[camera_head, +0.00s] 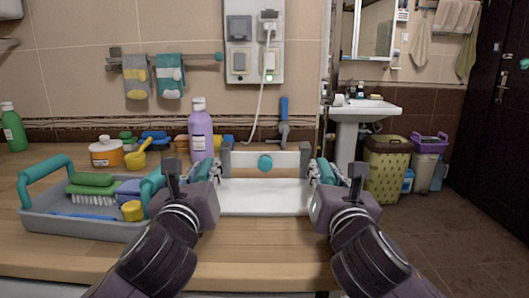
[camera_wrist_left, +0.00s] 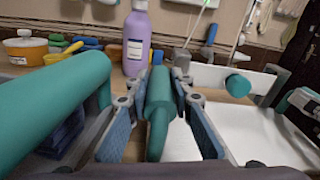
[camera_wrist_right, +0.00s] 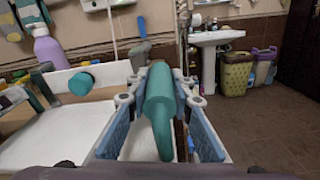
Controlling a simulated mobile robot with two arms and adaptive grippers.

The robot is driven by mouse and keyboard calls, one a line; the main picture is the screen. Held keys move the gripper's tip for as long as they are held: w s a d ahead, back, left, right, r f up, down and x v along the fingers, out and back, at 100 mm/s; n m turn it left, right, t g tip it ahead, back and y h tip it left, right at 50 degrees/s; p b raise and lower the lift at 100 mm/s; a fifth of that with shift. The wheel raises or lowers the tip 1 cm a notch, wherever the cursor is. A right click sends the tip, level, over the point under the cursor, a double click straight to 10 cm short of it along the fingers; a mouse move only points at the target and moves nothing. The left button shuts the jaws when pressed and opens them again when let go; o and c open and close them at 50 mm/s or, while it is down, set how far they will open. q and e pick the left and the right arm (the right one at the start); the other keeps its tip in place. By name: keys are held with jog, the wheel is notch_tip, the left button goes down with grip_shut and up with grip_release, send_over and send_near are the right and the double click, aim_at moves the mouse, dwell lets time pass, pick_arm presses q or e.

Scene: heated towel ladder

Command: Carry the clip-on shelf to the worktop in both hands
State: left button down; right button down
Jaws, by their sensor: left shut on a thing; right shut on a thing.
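The clip-on shelf (camera_head: 265,198) has a white plate, a grey-ended upright back and a teal knob (camera_head: 265,163). It is in front of me over the wooden worktop (camera_head: 270,258), looking level. I cannot tell whether it touches the wood. My left gripper (camera_head: 204,172) is shut on the shelf's left teal handle (camera_wrist_left: 158,108). My right gripper (camera_head: 326,172) is shut on the right teal handle (camera_wrist_right: 160,105). The grippers and wrists hide parts of the shelf's sides.
A grey caddy (camera_head: 85,228) with teal handles, brushes and sponges stands left, close to my left gripper. A purple bottle (camera_head: 200,135), an orange tub (camera_head: 106,154) and a blue-handled tool (camera_head: 283,120) are behind. The worktop ends right of the shelf; bins (camera_head: 385,170) and a sink (camera_head: 360,108) lie beyond.

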pick_arm(q)
jog(key=shift+a+f, duration=0.15)
jog(key=shift+a, duration=0.05)
pick_arm(e)
jog(key=shift+f, duration=0.75)
pick_arm(q)
jog(key=shift+d+f, duration=0.15)
jog(key=shift+f, duration=0.7)
dwell(0.7)
jog(key=c, duration=1.6)
grip_release()
pick_arm(e)
jog(key=shift+f, duration=0.1)
pick_arm(q)
jog(key=shift+r, duration=0.2)
pick_arm(e)
jog(key=c, duration=1.6)
grip_release()
pick_arm(q)
jog(key=shift+r, duration=0.1)
pick_arm(e)
jog(key=shift+w, duration=0.1)
pick_arm(q)
jog(key=shift+o, duration=0.5)
pick_arm(e)
jog(key=shift+o, duration=0.5)
jog(key=shift+r, duration=0.2)
